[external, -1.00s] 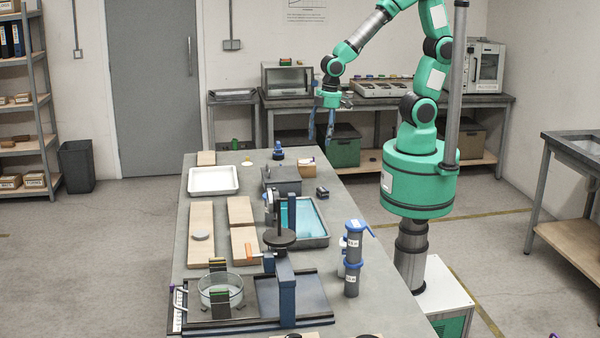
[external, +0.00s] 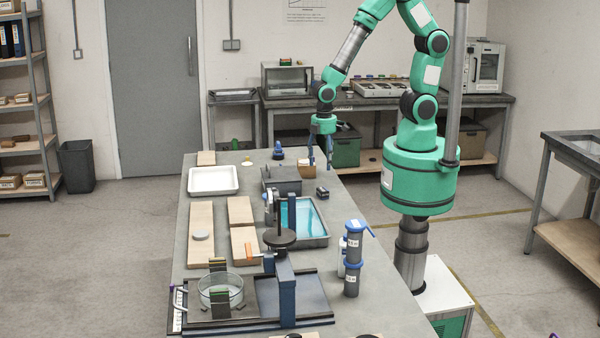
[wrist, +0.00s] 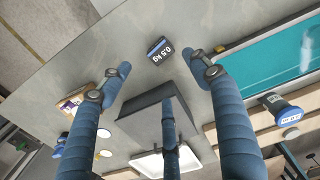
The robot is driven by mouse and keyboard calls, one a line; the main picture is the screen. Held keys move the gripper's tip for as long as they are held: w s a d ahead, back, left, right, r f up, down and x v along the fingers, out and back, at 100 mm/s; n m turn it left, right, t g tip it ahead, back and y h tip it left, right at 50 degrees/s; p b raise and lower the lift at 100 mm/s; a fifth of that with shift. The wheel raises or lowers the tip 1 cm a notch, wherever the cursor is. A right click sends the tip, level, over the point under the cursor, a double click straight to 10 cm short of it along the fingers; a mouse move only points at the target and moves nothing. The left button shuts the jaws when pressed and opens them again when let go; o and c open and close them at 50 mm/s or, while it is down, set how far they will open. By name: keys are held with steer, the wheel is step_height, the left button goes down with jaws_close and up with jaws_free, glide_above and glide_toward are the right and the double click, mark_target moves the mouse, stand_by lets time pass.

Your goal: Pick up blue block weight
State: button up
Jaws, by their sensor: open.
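The blue block weight (external: 322,192) is a small dark block with a blue edge on the right side of the long table. In the wrist view the block (wrist: 160,49) shows a "0.5 kg" label and lies on bare grey tabletop, just beyond the space between my fingertips. My gripper (external: 320,162) points down above the table's far right part, behind and higher than the block. In the wrist view my gripper (wrist: 158,62) has its fingers spread wide, with nothing between them. The block is apart from the fingers.
A dark grey box (external: 282,178) stands left of the block, and a blue-liquid tray (external: 318,240) lies in front. A small brown box (external: 306,169) is behind it. White tray (external: 213,180) and wooden boards (external: 200,217) lie left. Blue-capped cylinders (external: 352,262) stand nearer the camera.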

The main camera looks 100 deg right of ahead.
mark_target(323, 189)
steer(key=shift+f+b, duration=0.45)
steer(key=shift+f, duration=3.5)
steer(key=shift+f, duration=0.1)
steer(key=shift+f+b, duration=0.35)
steer(key=shift+f, duration=2.15)
jaws_close()
